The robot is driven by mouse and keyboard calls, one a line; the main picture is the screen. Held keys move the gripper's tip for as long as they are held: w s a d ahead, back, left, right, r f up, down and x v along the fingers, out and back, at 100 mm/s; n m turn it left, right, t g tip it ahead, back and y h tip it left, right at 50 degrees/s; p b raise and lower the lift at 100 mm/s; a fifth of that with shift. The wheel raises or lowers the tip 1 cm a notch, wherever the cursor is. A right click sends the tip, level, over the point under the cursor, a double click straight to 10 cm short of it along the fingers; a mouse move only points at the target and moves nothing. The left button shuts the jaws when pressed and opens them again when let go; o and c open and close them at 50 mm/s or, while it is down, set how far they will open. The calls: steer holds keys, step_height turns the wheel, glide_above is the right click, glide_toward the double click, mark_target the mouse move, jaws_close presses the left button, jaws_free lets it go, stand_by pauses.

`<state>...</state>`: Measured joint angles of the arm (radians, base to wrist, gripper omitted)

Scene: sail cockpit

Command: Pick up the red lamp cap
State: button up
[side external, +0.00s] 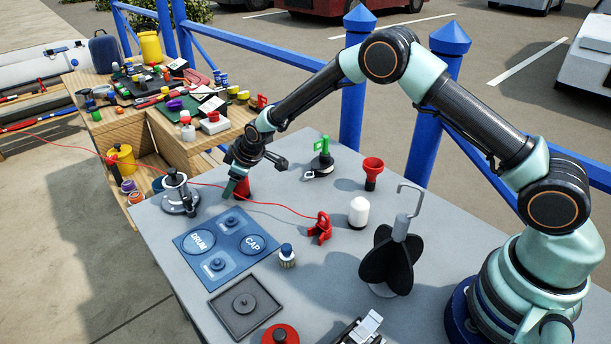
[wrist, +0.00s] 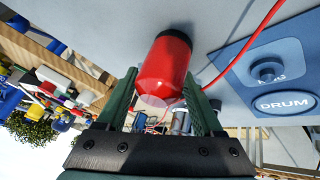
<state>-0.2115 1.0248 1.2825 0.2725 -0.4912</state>
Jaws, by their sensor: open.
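The red lamp cap (wrist: 165,68), a smooth red cylinder with a rounded end, stands between the two green fingers of my gripper (wrist: 162,88) in the wrist view. The fingers are apart on either side of it, and I cannot tell whether either one touches it. In the side view, my gripper (side external: 238,177) is low over the far left part of the grey table, with the red lamp cap (side external: 243,188) showing partly behind its fingers. The cap appears to rest on the table.
A blue board (side external: 217,262) marked DRUM and CAP lies in front. A metal winch-like piece (side external: 178,193) stands close left. A red cord (side external: 285,208) crosses the table to a red clip (side external: 320,228). A red cup-shaped piece (side external: 372,172) and white bottle (side external: 358,212) stand right.

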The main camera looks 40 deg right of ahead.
jaws_close()
